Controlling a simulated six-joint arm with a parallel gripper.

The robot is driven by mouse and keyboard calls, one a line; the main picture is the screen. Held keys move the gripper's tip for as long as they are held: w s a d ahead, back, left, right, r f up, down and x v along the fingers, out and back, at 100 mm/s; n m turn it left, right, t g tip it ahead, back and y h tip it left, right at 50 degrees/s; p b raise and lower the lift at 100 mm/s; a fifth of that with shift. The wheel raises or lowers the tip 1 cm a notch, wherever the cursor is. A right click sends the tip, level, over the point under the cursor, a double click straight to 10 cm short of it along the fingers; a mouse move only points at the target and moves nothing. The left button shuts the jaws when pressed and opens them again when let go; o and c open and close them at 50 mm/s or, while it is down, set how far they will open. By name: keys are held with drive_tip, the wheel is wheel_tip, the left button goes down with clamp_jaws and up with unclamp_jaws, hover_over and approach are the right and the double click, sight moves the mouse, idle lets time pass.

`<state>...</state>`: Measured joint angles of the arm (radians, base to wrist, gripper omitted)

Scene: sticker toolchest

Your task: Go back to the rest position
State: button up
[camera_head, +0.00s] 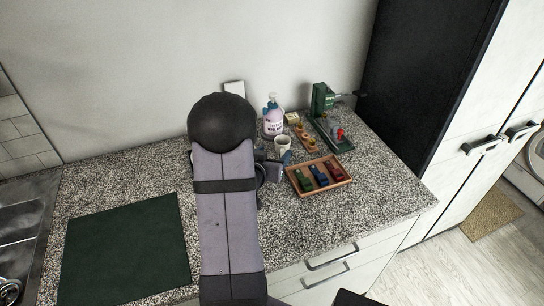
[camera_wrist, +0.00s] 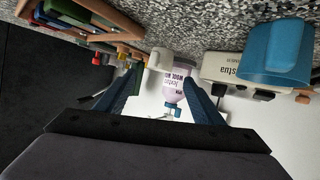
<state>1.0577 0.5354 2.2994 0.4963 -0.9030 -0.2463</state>
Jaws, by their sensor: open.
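My gripper (camera_wrist: 161,78) is open and empty in the wrist view, with its two blue fingers spread apart. A pale mug (camera_wrist: 157,62) and a lavender-labelled bottle (camera_wrist: 177,84) show beyond and between the fingers; I cannot tell the exact gap to them. In the head view my raised arm hides most of the gripper. The mug (camera_head: 282,145) and the bottle (camera_head: 273,123) stand on the speckled counter to the right of my arm.
A wooden tray (camera_head: 294,187) with green, blue and red pieces lies near the counter's front. A green machine (camera_head: 323,103) stands behind it. A dark green mat (camera_head: 125,250) lies bare at left, beside a sink (camera_head: 22,230). A blue object (camera_wrist: 275,55) shows in the wrist view.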

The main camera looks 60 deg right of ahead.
drive_tip(key=shift+a+r, duration=0.2)
drive_tip(key=shift+a, duration=0.25)
